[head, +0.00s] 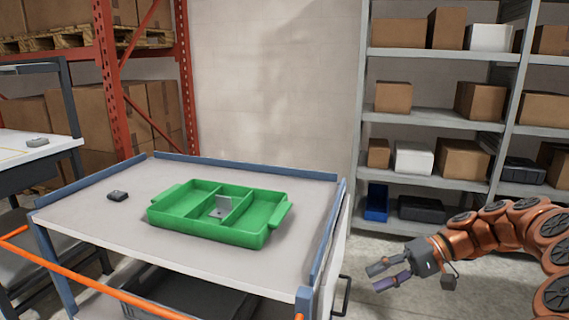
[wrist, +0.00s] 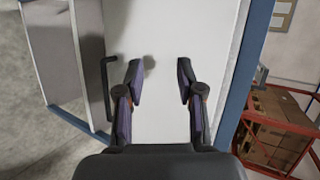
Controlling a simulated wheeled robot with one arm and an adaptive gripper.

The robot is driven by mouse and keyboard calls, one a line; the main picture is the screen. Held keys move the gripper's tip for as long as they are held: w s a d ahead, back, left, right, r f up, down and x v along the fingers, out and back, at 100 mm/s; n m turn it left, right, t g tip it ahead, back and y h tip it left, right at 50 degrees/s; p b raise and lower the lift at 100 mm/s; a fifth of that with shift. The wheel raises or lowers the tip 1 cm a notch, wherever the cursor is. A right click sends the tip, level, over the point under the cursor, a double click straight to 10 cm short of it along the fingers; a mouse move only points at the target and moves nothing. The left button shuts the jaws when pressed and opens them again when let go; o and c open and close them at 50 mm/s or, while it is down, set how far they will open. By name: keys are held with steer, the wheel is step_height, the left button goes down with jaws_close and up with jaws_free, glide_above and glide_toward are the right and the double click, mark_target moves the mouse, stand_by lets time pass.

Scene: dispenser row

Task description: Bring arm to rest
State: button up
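My gripper (head: 388,275) is at the right of the head view, out past the right side of the cart and apart from it. In the wrist view my gripper (wrist: 160,82) has its two fingers spread, with nothing between them. My arm stretches in from the right edge of the head view. Behind the fingers in the wrist view is a pale panel (wrist: 165,30) with a dark handle (wrist: 107,85) on its left.
The cart (head: 90,230) has raised blue edges. On it are a green divided tray (head: 205,231) with a grey bracket (head: 220,209) in its middle compartment, and a small dark block (head: 118,196). Shelves (head: 430,115) with boxes stand behind my arm. An orange rail (head: 90,280) crosses the front left.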

steer(key=s+a+n+g+h, duration=0.25)
steer(key=s+a+h, duration=0.35)
steer(key=s+a, duration=0.65)
steer(key=s+d+f+m+h, duration=0.1)
steer(key=s+d+f+h, duration=0.25)
steer(key=s, duration=0.55)
steer(key=s+d+f+m+h, duration=0.1)
steer(key=s+d+f+h, duration=0.3)
steer(key=s, duration=0.5)
step_height(320, 180, up, 23)
steer(key=s+d+t+p, duration=0.1)
steer(key=p, duration=2)
steer(key=shift+s+d+r+y, duration=0.2)
steer(key=shift+s+d+y, duration=0.15)
steer(key=shift+y, duration=0.1)
